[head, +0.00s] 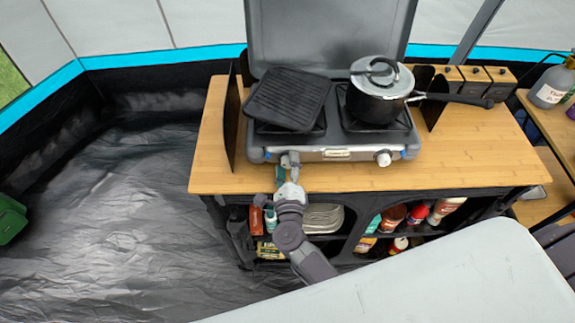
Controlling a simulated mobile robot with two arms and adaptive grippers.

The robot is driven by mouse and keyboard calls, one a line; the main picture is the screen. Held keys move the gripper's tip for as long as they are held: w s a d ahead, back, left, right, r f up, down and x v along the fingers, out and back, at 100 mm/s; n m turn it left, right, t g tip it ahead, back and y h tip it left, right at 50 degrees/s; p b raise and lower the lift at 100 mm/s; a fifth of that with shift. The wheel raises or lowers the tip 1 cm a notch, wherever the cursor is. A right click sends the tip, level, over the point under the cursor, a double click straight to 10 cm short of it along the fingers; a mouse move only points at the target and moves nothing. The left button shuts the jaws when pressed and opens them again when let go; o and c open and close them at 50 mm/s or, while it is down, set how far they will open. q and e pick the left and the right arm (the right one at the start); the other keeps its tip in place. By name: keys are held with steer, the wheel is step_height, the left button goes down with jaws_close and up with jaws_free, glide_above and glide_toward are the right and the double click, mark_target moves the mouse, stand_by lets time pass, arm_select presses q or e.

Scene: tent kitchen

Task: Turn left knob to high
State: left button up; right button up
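The camp stove (336,155) stands on the wooden counter with its lid raised. Its right knob (384,159) is white and in plain view on the front panel. The left knob is mostly or wholly hidden behind my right gripper (290,162), whose fingertips are at the left part of the front panel. I cannot tell whether the fingers touch or close around the knob, or how it is turned. My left gripper is not in view.
A black griddle (287,100) sits on the left burner, a lidded pot (379,90) on the right. The pot's handle points right. The wooden counter (215,170) has shelves of bottles below. A pale flat surface (440,285) fills the lower right. The left floor is open.

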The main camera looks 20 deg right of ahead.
steer(key=shift+s, duration=0.1)
steer(key=v, duration=1.1)
steer(key=shift+s, duration=0.4)
